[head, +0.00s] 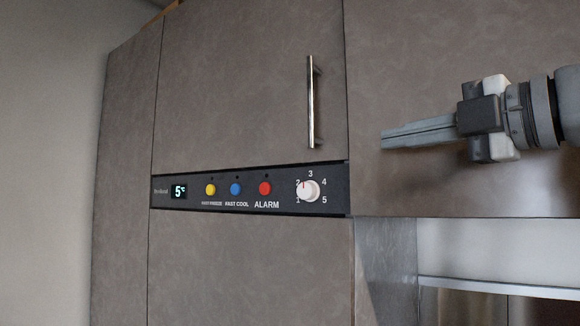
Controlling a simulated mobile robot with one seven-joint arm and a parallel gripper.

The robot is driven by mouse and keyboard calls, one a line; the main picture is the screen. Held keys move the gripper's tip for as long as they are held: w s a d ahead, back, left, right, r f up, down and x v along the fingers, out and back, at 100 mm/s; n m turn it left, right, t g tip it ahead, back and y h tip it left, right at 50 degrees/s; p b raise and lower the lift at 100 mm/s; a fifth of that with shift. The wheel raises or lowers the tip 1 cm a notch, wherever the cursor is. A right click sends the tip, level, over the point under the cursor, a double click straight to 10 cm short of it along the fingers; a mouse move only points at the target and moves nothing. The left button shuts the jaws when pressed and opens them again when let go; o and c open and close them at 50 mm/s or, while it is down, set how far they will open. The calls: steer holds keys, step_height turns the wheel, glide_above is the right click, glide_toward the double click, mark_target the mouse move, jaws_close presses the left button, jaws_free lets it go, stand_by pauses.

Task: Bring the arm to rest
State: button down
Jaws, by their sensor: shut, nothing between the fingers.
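My gripper (384,139) is at the right of the head view, its fingers pointing left. The two fingers lie together with nothing between them. It is in front of the grey-brown upper cabinet panel (430,50). I cannot tell how far it is from that panel. My arm runs out of the picture at the right edge.
A tall grey-brown cabinet front (230,80) with a metal bar handle (312,102) stands left of my gripper. Below it is a black control strip (286,203) with coloured buttons and a white dial (309,190). An open recess (500,250) lies below the right panel.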

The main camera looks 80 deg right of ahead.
steer(key=w+a+f+y, duration=0.2)
steer(key=w+a, duration=0.2)
steer(key=w, duration=0.5)
steer(key=w+a+f+y, duration=0.2)
steer(key=w+a, duration=0.2)
steer(key=w, duration=0.5)
steer(key=w+a+f+y, duration=0.2)
steer(key=w+a, duration=0.3)
steer(key=w, duration=0.4)
steer(key=w+a+f+m+g+y, duration=0.1)
steer(key=w+a+f+y, duration=0.1)
steer(key=w+a+f, duration=0.45)
steer(key=w+a+f+m+g+y, duration=0.1)
steer(key=w+a+f+m+g, duration=0.2)
steer(key=f, duration=0.6)
steer(key=w+a+f+m+y, duration=0.1)
steer(key=w+a+f+y, duration=0.15)
steer(key=w+f, duration=0.4)
steer(key=s+a+f+m+g, duration=0.1)
steer(key=a+f+m+g, duration=0.1)
steer(key=f, duration=0.7)
steer(key=s+a+f+m+g, duration=0.1)
steer(key=s+a+f+m, duration=0.1)
steer(key=f, duration=0.7)
steer(key=shift+a+m+g, duration=0.3)
steer(key=shift+a+g, duration=0.1)
steer(key=shift+a, duration=0.25)
steer(key=shift+d+y, duration=0.15)
steer(key=shift+y, duration=0.1)
